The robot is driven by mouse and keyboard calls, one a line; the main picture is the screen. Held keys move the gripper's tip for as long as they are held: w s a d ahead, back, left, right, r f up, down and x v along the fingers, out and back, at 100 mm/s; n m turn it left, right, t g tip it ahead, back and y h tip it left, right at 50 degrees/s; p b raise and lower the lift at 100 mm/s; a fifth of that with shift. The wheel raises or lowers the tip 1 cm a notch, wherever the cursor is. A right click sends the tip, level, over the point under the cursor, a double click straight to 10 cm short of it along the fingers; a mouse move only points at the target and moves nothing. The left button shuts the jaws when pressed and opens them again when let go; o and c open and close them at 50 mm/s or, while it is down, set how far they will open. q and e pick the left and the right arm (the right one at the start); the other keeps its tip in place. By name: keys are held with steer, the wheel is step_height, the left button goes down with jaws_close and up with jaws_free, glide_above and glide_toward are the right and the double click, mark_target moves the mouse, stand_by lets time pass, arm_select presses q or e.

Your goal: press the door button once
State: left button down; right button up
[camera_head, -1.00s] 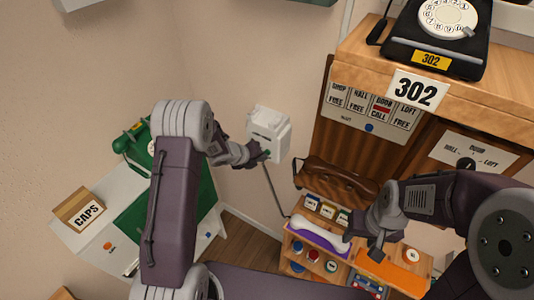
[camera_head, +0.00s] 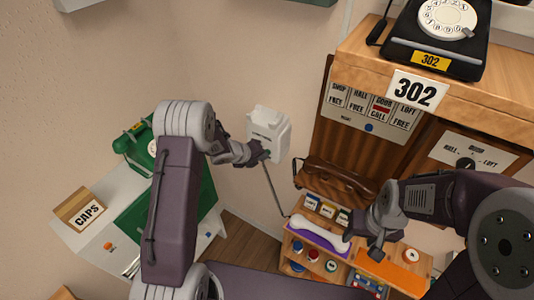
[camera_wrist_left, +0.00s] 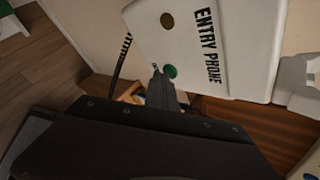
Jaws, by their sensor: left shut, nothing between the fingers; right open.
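The white entry phone (camera_head: 268,132) is fixed to the wall; in the left wrist view its panel (camera_wrist_left: 215,45) reads ENTRY PHONE. A green round button (camera_wrist_left: 170,71) shows low on that panel, partly covered by my fingertip; a brown disc (camera_wrist_left: 167,20) lies above it. My left gripper (camera_head: 264,155) is shut and empty at the lower part of the entry phone. In the left wrist view its fingertips (camera_wrist_left: 162,80) are right at the green button; I cannot tell if they touch it. My right gripper (camera_head: 376,245) is open and empty over the low shelf.
A wooden desk (camera_head: 480,85) with a black dial phone (camera_head: 435,40) stands at the upper right. A low shelf (camera_head: 310,255) holds a white handset and jars. A green phone (camera_head: 140,145) and a CAPS box (camera_head: 80,210) are at the left. A dark cord (camera_head: 273,188) hangs below the entry phone.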

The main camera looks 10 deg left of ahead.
arm_select(q)
steer(key=shift+s+a+b, duration=0.25)
steer(key=shift+s+b, duration=0.2)
steer(key=shift+s, duration=0.25)
steer(key=s+b, duration=0.1)
steer(key=s+a, duration=0.1)
steer(key=s, duration=0.1)
steer(key=s+b, duration=0.1)
steer(key=shift+s+a+b, duration=0.3)
steer(key=shift+s+a, duration=0.05)
stand_by(0.5)
